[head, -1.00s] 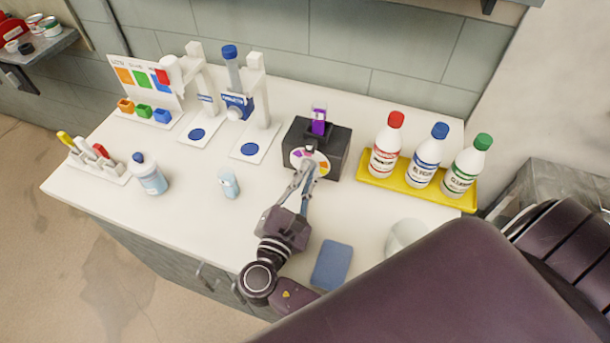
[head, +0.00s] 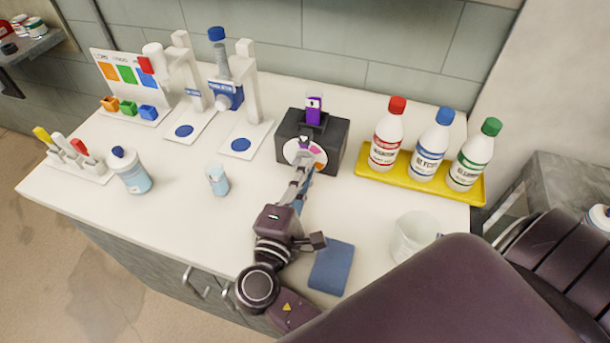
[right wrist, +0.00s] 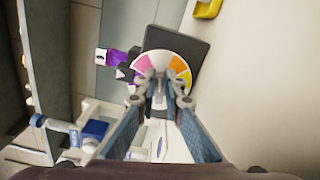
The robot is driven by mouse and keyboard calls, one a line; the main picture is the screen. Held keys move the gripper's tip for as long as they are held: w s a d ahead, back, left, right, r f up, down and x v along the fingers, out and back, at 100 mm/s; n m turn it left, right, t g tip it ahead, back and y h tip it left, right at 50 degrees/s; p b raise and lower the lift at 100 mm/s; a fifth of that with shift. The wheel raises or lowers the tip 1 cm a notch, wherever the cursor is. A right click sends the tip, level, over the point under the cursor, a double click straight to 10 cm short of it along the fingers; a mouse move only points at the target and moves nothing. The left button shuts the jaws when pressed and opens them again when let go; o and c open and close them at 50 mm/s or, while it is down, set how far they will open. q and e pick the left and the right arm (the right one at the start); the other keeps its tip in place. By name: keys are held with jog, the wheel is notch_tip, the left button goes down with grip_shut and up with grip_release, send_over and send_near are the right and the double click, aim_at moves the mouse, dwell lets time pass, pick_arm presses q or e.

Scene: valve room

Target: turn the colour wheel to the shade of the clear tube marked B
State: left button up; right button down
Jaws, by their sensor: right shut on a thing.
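The colour wheel (head: 291,153) is a pale disc with pink, purple and orange sectors on the front of a black box (head: 330,148). It also shows in the right wrist view (right wrist: 176,66). A purple-filled tube (head: 314,108) with a small white mark stands on top of the box; I cannot read the mark. My right gripper (head: 302,172) is at the wheel's front, its fingers shut on the wheel's centre part, which they mostly hide. In the right wrist view the fingertips (right wrist: 160,90) meet over the wheel's hub. My left gripper is not in view.
A yellow tray (head: 400,180) with red-, blue- and green-capped bottles stands right of the box. A blue pad (head: 331,268) and a clear beaker (head: 412,236) lie nearer. White stands (head: 245,85), a small cup (head: 217,180) and a blue-capped bottle (head: 131,172) are left.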

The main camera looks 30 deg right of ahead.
jog(key=shift+s+f+m, duration=0.1)
jog(key=shift+f+m, duration=0.05)
jog(key=shift+m, duration=0.15)
dwell(0.4)
jog(key=c, duration=2)
grip_release()
jog(key=shift+c, duration=0.2)
jog(key=v, duration=0.7)
jog(key=shift+s+a, duration=0.2)
jog(key=shift+a, duration=0.05)
